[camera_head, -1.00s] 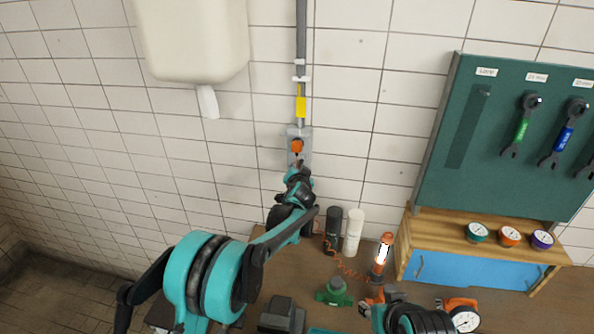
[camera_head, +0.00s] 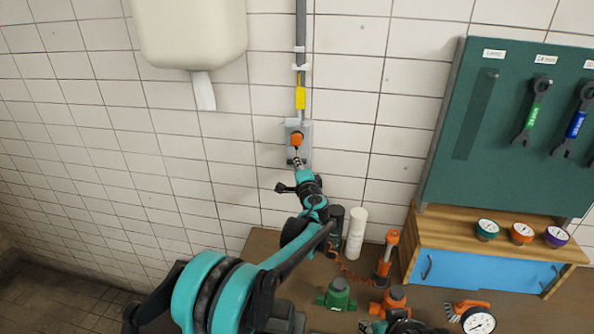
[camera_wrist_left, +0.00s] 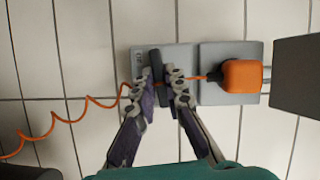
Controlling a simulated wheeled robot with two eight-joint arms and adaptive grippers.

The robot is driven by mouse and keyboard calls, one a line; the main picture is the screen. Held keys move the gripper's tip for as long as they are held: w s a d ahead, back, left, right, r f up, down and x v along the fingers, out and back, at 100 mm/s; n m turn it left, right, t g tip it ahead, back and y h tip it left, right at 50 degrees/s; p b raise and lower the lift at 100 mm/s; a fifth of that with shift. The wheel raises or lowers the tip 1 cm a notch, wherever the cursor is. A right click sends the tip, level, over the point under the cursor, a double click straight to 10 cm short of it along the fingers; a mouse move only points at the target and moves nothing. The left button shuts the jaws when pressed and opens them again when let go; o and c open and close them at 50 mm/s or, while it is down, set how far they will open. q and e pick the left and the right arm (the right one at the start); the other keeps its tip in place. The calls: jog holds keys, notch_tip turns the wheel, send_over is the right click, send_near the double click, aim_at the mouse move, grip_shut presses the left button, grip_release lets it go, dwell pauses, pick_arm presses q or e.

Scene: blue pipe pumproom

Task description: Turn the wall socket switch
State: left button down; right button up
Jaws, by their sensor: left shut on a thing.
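The wall socket (camera_head: 306,158) is a grey box on the tiled wall, with an orange plug (camera_head: 296,139) in it. In the left wrist view two grey plates show. The orange plug (camera_wrist_left: 242,75) is in the right plate. The left plate (camera_wrist_left: 141,60) carries a dark switch handle (camera_wrist_left: 156,66), nearly upright and slightly tilted. My left gripper (camera_wrist_left: 160,90) is shut on this handle, one finger on each side. In the head view my left gripper (camera_head: 298,163) reaches the box just below the plug. My right gripper's fingers do not show.
An orange lamp (camera_head: 387,260) with a coiled cord stands on the bench. Dark (camera_head: 336,222) and white (camera_head: 356,235) cylinders, green (camera_head: 338,296) and orange (camera_head: 392,300) valves stand nearby. A green tool board (camera_head: 450,190) is at right, a white dispenser (camera_head: 190,35) above left.

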pick_arm(q)
jog(key=shift+f+m+t+b, duration=0.15)
jog(key=shift+m+t+b, duration=0.15)
jog(key=shift+m+b, duration=0.3)
jog(key=shift+m, duration=0.3)
jog(key=c, duration=1.6)
grip_release()
jog(key=shift+d, duration=0.1)
jog(key=shift+s, duration=0.15)
jog(key=s, duration=0.4)
jog(key=s+d, duration=0.1)
jog(key=s, duration=0.2)
jog(key=s+d, duration=0.1)
jog(key=s, duration=0.3)
jog(key=shift+s+d, duration=0.15)
jog(key=shift+s, duration=0.15)
jog(key=shift+f, duration=0.1)
